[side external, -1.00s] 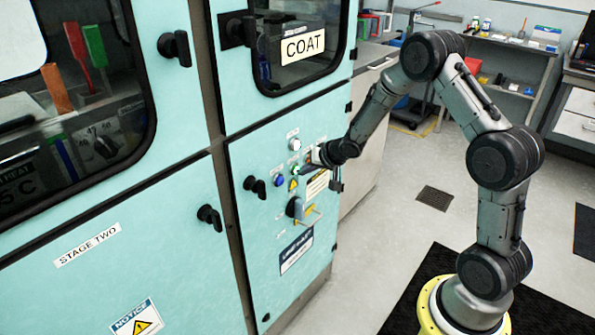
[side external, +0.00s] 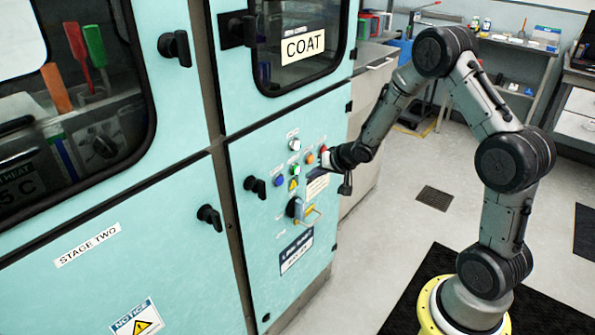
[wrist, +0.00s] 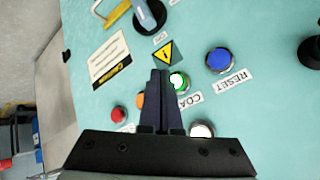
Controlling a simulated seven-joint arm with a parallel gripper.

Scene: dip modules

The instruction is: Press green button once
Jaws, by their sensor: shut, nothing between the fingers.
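The green button (wrist: 180,82) sits on the pale teal panel, just right of my fingertips in the wrist view. Its left part is partly covered by my fingers. In the side view the green button (side external: 295,170) is small and sits left of my gripper (side external: 314,173). My gripper (wrist: 160,74) is shut and empty, its dark fingers pointing at the panel. From these views I see no clear contact between the fingertips and the button.
Around it are a blue button (wrist: 218,60), a white button (wrist: 202,130), an orange button (wrist: 139,99) and a red button (wrist: 118,115). A yellow warning triangle (wrist: 166,54) is close by. A yellow handle (side external: 313,216) and black knobs (side external: 255,187) protrude from the panel.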

